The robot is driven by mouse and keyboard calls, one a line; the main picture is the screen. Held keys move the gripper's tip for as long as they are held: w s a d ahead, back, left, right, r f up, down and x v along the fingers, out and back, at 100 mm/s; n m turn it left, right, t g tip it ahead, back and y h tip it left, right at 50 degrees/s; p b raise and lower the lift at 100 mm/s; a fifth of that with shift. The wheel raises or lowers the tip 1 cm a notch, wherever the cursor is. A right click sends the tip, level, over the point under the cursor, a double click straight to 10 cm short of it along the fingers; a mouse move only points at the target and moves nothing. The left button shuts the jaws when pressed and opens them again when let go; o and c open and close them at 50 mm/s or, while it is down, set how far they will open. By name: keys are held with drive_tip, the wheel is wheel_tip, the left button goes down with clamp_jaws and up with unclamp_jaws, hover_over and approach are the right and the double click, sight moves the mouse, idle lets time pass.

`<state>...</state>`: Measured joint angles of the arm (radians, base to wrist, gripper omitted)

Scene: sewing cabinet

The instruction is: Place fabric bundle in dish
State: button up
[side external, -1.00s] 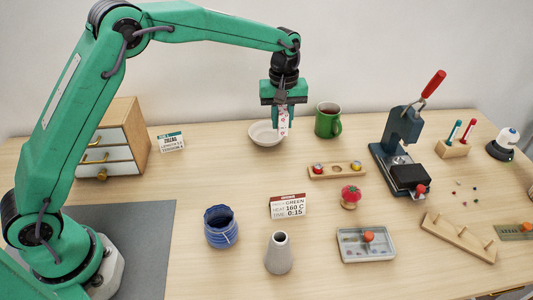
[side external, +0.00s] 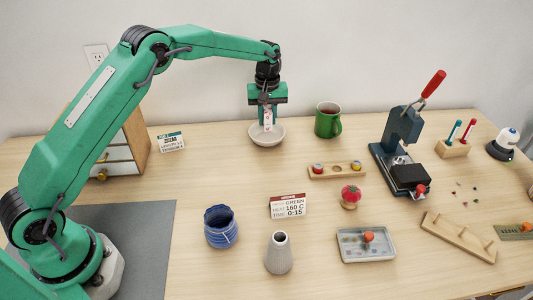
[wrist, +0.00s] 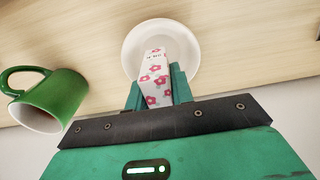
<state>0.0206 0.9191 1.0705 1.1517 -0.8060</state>
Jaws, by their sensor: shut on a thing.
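The fabric bundle is a narrow white piece with pink flowers, seen in the side external view (side external: 267,117) and in the wrist view (wrist: 154,78). My gripper (side external: 268,108) is shut on it and points down. The bundle hangs upright over the shallow white dish (side external: 277,137) at the back of the table. In the wrist view the dish (wrist: 185,38) lies behind the bundle's far end. I cannot tell whether the bundle's lower end touches the dish.
A green mug (side external: 327,123) stands close to the right of the dish. A label card (side external: 170,141) and a drawer cabinet (side external: 128,145) are to the left. A wooden holder (side external: 337,170) lies in front right. The table directly in front of the dish is clear.

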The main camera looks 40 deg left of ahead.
sight(267, 107)
drive_tip(key=shift+w+a+f, duration=0.1)
drive_tip(key=shift+a, duration=0.05)
drive_tip(key=shift+f, duration=1.95)
drive_tip(key=shift+f, duration=0.1)
drive_tip(key=o, duration=1)
drive_tip(key=shift+c, duration=0.2)
wheel_tip(267, 107, up, 12)
drive_tip(key=shift+f, duration=0.25)
drive_tip(key=shift+r, duration=0.35)
